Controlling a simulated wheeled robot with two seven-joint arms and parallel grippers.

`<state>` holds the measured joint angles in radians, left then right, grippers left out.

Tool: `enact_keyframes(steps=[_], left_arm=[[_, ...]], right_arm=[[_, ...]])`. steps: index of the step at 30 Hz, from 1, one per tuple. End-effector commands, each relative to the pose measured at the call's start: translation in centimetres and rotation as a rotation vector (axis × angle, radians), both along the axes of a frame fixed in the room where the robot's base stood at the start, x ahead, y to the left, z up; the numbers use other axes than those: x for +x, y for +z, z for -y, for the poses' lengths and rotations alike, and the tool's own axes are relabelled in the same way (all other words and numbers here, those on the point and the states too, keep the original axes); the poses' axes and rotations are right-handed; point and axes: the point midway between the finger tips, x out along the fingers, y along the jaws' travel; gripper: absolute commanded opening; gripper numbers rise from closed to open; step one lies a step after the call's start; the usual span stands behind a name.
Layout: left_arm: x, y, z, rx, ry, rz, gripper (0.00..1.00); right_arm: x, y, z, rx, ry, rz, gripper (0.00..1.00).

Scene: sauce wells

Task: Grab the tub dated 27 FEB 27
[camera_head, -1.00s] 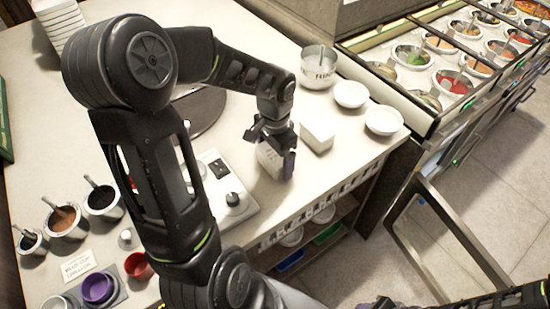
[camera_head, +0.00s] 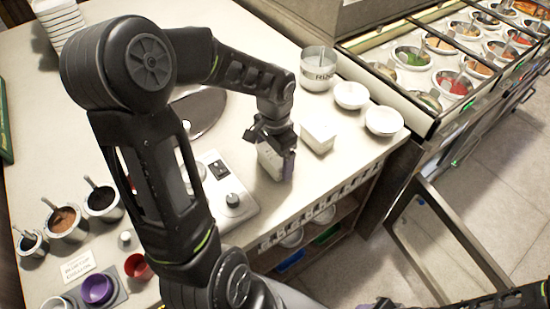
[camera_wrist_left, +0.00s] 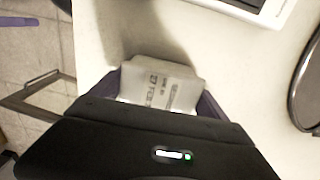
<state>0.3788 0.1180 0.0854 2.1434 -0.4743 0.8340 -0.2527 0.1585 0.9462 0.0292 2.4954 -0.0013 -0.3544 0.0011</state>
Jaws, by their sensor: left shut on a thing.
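My left gripper (camera_head: 275,160) is shut on a white tub (camera_head: 268,162) at the front part of the counter, right of the white appliance. The left wrist view shows the held tub (camera_wrist_left: 165,82) between the purple fingertips, with blurred grey print on its face; part of it looks like "27 FEB", but the full date is not clear. A second white tub (camera_head: 319,134) stands just right of the gripper, its date not readable. My right gripper (camera_head: 383,303) shows only partly at the bottom edge, and its jaws cannot be made out.
White bowls (camera_head: 351,95) and a labelled metal pot (camera_head: 318,70) stand behind the second tub. Sauce pots (camera_head: 66,222) are at far left. The counter's front edge is close.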

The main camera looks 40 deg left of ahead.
Motion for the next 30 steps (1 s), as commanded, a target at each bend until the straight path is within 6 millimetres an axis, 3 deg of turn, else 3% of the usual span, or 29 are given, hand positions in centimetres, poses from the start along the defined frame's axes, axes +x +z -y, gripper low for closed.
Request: enact_keyframes(steps=[16, 21, 30], left_arm=[[0.1, 8.8, 0.0, 0.001, -0.001, 0.004, 0.3], [0.1, 9.8, 0.0, 0.0, -0.001, 0.003, 0.3], [0.0, 9.8, 0.0, -0.001, 0.0, 0.002, 0.3]], right_arm=[[0.0, -0.4, 0.0, 0.0, 0.0, 0.0, 0.36], [0.0, -0.4, 0.0, 0.0, 0.0, 0.0, 0.36], [0.0, -0.4, 0.0, 0.0, 0.0, 0.0, 0.36]])
